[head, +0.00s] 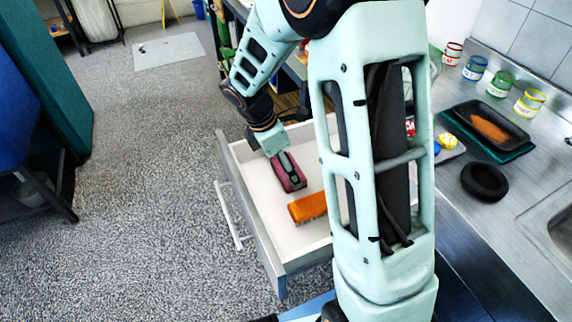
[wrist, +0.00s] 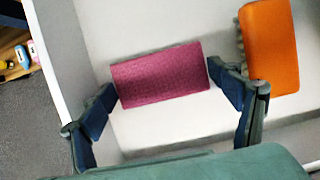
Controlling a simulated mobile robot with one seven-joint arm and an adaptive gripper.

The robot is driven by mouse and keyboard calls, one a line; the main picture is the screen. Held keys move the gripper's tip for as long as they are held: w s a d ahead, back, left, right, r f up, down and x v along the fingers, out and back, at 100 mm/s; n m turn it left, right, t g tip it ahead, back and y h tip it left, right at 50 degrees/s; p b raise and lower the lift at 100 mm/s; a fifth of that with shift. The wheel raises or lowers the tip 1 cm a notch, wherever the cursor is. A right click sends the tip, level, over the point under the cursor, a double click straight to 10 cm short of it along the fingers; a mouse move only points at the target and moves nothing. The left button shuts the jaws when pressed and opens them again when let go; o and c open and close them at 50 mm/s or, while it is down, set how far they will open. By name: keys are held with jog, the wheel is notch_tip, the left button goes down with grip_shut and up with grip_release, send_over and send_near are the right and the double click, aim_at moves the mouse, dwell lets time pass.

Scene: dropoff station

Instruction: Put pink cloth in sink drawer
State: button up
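The pink cloth (wrist: 160,75) is a folded, textured block in the wrist view. My gripper (wrist: 163,80) has one dark finger against each short end of it, so the fingers are shut on the cloth. In the head view, the cloth (head: 291,178) and my gripper (head: 285,165) are inside the open sink drawer (head: 260,215), near its far left part. The drawer has a white floor and a grey front with a bar handle. I cannot tell whether the cloth touches the drawer floor.
An orange brush (head: 307,207) lies in the drawer, right of the cloth; it also shows in the wrist view (wrist: 269,46). The steel counter (head: 470,195) holds colored jars, a black tray (head: 491,125) and a black ring (head: 484,181). My arm hides the drawer's right part.

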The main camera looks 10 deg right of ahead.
jog(key=o, duration=0.4)
jog(key=p+v, duration=0.2)
jog(key=v, duration=1)
jog(key=shift+s+r, duration=0.1)
jog(key=shift+r, duration=0.1)
jog(key=shift+d, duration=0.1)
